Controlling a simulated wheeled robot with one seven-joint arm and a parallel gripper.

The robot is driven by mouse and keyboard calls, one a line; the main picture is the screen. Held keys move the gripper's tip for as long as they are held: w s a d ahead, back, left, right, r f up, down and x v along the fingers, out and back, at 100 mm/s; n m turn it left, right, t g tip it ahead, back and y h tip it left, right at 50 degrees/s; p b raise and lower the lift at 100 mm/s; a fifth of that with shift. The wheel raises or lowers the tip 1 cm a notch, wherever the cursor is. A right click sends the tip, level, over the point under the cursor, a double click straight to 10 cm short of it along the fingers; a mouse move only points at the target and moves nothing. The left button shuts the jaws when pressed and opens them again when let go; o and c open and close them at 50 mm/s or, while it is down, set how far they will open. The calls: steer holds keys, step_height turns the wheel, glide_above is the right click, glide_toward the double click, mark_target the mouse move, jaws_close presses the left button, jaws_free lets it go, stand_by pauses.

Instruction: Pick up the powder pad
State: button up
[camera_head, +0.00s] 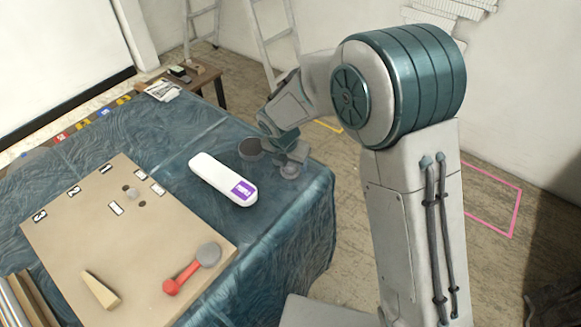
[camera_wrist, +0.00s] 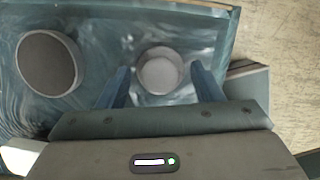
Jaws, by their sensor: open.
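Two small round things sit on the blue cloth-covered table (camera_head: 215,128), near its far right corner. One is a dark grey-brown disc with a pale side (camera_head: 250,148); it also shows at the left of the wrist view (camera_wrist: 48,63). The other is a pale, whitish round piece (camera_wrist: 160,74), seen also in the head view (camera_head: 290,170). Which of them is the powder pad I cannot tell for sure. My gripper (camera_wrist: 159,72) is open above the pale piece, with its blue fingers on either side in the picture. Contact cannot be made out.
A white elongated case with a purple label (camera_head: 215,176) lies left of the round pieces. A tan numbered board (camera_head: 90,230) holds a red tool with a grey round head (camera_head: 192,268) and a wooden wedge (camera_head: 100,290). The table edge is close by.

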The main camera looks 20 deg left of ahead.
steer(key=c, duration=1.1)
steer(key=shift+o, duration=0.2)
steer(key=shift+r, duration=0.5)
steer(key=r, duration=0.2)
steer(key=d+r, duration=0.1)
steer(key=shift+w+r, duration=0.2)
steer(key=shift+r, duration=0.2)
steer(key=w+d+r, duration=0.2)
steer(key=d+r, duration=0.4)
steer(key=d, duration=0.4)
steer(key=shift+w+d+r+p, duration=0.15)
steer(key=shift+w+p, duration=0.15)
steer(key=shift+p, duration=0.05)
steer(key=shift+o, duration=0.5)
